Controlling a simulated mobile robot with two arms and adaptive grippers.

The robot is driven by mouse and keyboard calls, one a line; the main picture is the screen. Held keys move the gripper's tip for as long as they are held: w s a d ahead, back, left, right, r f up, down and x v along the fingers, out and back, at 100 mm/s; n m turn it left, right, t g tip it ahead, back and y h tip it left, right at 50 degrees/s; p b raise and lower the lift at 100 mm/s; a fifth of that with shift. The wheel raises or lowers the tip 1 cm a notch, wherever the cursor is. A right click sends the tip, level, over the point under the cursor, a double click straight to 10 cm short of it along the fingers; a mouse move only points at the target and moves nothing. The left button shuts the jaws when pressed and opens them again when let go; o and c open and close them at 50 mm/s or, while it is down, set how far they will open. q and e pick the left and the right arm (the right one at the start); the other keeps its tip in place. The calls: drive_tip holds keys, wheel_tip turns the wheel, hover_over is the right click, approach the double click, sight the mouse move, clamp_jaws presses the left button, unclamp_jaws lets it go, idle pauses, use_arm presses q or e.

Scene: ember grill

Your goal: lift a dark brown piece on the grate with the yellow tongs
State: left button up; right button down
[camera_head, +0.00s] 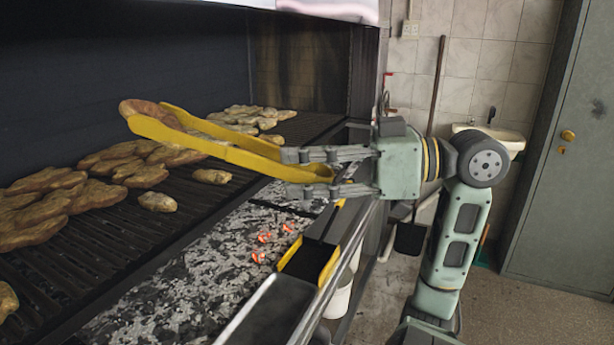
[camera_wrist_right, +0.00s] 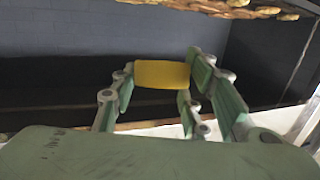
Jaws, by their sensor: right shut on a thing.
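My right gripper (camera_head: 288,172) is shut on the yellow tongs (camera_head: 232,154), gripping them near their closed end. The tongs point left over the grate (camera_head: 110,238). A reddish-brown piece (camera_head: 150,112) sits between the two tong tips and appears raised above the grate, against the dark back wall. Part of it is hidden by the tong arms. In the right wrist view a yellow part of the tongs (camera_wrist_right: 162,74) shows between the gripper fingers. My left gripper is not in view.
Several lighter brown pieces (camera_head: 40,205) lie along the grate, with more toward the back right (camera_head: 245,115). Ash with glowing embers (camera_head: 263,237) lies below. A dark tray (camera_head: 268,312) and a yellow-edged bin (camera_head: 312,260) stand along the front rail.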

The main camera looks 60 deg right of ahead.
drive_tip(key=g+h+p, duration=0.1)
drive_tip(key=g+p, duration=0.2)
drive_tip(key=p, duration=0.2)
drive_tip(key=g+h+p, duration=0.1)
drive_tip(key=g+p, duration=0.3)
drive_tip(key=p, duration=0.1)
drive_tip(key=shift+h, duration=0.4)
